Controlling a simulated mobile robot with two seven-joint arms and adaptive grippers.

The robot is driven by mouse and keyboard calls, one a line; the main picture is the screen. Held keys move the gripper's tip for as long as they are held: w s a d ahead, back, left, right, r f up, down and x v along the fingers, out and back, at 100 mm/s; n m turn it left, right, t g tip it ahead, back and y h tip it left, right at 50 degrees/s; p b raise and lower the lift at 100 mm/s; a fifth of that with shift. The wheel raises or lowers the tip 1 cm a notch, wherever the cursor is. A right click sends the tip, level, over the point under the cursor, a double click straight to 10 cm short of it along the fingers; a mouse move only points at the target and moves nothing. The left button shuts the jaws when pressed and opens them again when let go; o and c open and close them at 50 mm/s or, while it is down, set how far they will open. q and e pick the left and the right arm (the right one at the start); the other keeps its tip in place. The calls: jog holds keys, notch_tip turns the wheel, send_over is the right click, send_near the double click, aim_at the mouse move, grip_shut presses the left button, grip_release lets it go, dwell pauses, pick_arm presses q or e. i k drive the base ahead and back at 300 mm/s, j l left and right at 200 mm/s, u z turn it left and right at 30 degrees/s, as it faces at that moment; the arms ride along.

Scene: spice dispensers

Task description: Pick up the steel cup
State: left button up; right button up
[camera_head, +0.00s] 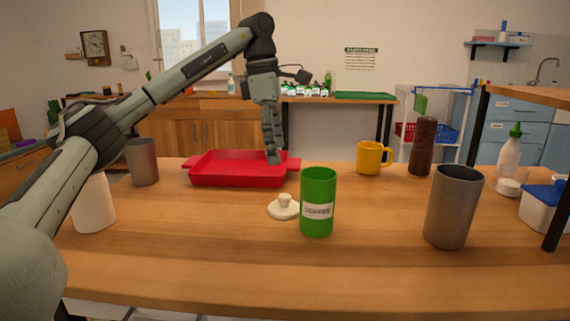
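Two plain grey, metal-looking cups stand upright on the wooden table. I cannot tell which one is the steel cup. My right gripper is not in view.
The red tray (238,183) lies at the back of the table (350,270). A green labelled canister (318,203), white lid (284,208), white container (93,204), yellow mug (370,158), brown grinder (423,147) and white bottle (509,158) stand around. The front middle is clear.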

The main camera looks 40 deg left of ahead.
aim_at(456, 190)
jog(key=k+l, duration=0.8)
